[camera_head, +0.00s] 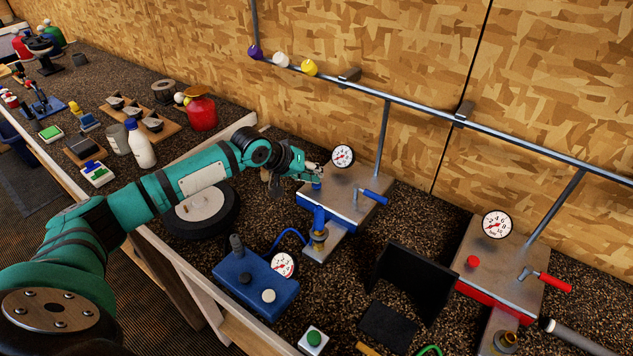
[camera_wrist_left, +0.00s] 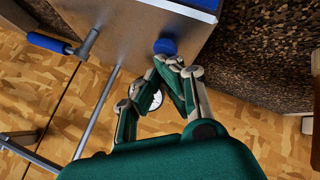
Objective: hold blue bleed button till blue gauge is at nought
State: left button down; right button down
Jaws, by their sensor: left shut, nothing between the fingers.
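The blue station (camera_head: 345,200) is a metal-topped box with blue sides and a blue-handled lever (camera_head: 374,196). Its blue bleed button (camera_head: 317,186) sits on the top near the left edge; it also shows in the left wrist view (camera_wrist_left: 165,46). The white round gauge (camera_head: 343,156) stands behind it; its needle is too small to read surely. My left gripper (camera_head: 316,171) is shut and empty, its fingertips right at the button. In the left wrist view the fingertips (camera_wrist_left: 168,61) overlap the button's edge; I cannot tell whether it is pressed. The fingers partly hide the gauge there.
A red station (camera_head: 498,260) with a red button and its own gauge stands to the right. A blue pump box (camera_head: 255,283) with another gauge is in front. A black wheel (camera_head: 200,212) lies under my left arm. A metal rail runs along the back wall.

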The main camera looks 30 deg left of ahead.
pick_arm(q)
jog(key=shift+r, duration=0.1)
dwell(0.7)
jog(key=shift+r+p, duration=0.85)
jog(key=shift+p, duration=0.35)
jog(key=shift+r, duration=0.25)
notch_tip(320, 180, up, 4)
jog(key=p, duration=0.5)
jog(key=shift+r, duration=0.25)
